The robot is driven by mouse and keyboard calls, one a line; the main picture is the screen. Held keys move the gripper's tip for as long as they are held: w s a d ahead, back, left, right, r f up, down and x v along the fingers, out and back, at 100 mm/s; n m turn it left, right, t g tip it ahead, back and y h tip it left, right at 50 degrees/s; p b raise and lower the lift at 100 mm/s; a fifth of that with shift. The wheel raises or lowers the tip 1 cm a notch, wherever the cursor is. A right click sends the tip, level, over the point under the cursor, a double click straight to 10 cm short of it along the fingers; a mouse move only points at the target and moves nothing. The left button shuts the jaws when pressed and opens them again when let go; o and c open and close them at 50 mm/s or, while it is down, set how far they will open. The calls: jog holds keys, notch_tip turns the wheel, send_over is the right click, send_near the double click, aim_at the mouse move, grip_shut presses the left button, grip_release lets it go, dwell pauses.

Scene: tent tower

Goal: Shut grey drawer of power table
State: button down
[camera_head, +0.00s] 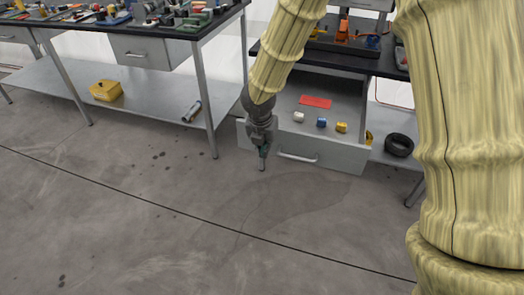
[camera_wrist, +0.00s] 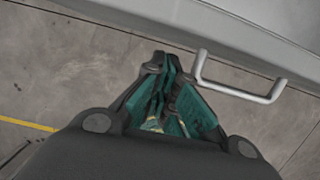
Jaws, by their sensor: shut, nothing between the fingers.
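The grey drawer (camera_head: 325,157) of the black-topped table at the back is pulled out. A pale bar handle (camera_head: 298,157) sits on its front, and the handle also shows in the wrist view (camera_wrist: 240,92). Inside the drawer lie a red flat piece (camera_head: 315,102) and small white, blue and yellow items (camera_head: 321,122). My gripper (camera_head: 262,167) is shut and empty, pointing down in front of the drawer, left of the handle. In the wrist view my gripper (camera_wrist: 165,62) shows beside the handle's left end, seemingly apart from it. Their exact gap in depth is unclear.
A second workbench (camera_head: 165,58) with tools and a closed grey drawer stands at the left. Its lower shelf (camera_head: 150,95) holds a yellow container (camera_head: 106,90). A black ring (camera_head: 399,145) lies right of the open drawer. The floor in front is clear.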

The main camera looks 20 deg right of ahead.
jog(key=shift+w+d, duration=0.3)
jog(key=shift+w, duration=0.15)
jog(key=shift+w, duration=0.1)
